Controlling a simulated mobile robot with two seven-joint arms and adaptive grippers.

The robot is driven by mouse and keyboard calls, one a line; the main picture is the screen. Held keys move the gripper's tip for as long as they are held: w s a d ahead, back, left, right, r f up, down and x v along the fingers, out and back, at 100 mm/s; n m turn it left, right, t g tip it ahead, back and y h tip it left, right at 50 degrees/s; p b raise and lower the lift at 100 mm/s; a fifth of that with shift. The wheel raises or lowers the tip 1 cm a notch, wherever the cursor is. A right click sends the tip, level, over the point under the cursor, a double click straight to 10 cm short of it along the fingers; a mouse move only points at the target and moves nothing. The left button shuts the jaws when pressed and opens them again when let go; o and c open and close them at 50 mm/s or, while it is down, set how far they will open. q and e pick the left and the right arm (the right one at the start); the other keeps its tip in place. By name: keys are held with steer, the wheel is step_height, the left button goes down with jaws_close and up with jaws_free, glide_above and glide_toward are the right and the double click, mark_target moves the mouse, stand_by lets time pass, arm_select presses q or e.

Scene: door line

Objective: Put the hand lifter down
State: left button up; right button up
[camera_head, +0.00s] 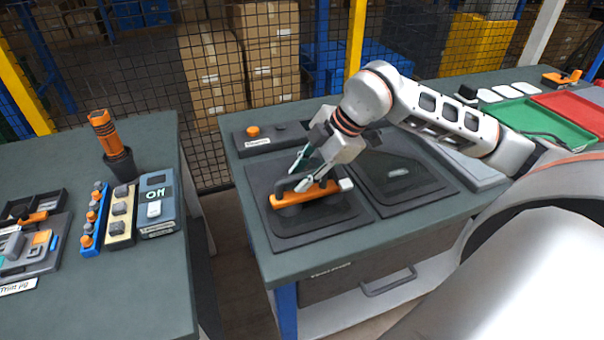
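The hand lifter (322,190) is an orange bar with a dark handle on top and a dark cup under its left end. It lies over the left black tray-like panel (271,232) on the middle table and appears to rest on it. My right gripper (297,180) comes down from the upper right to the lifter's handle. Its two fingers look spread apart, one on the far side and one on the near side of the handle. Whether they touch the handle is too small to tell. My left gripper is not in view.
A second black panel (437,192) lies to the right. Behind is a box with an orange button (253,131). The left table (130,290) holds a switch box (157,205), an orange tool in a dark cup (120,165) and trays. A green tray (540,125) is far right. A mesh fence stands behind.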

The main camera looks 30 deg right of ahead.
stand_by(0.3)
steer(key=shift+r, duration=0.25)
steer(key=v, duration=1.2)
steer(key=shift+s+f, duration=0.1)
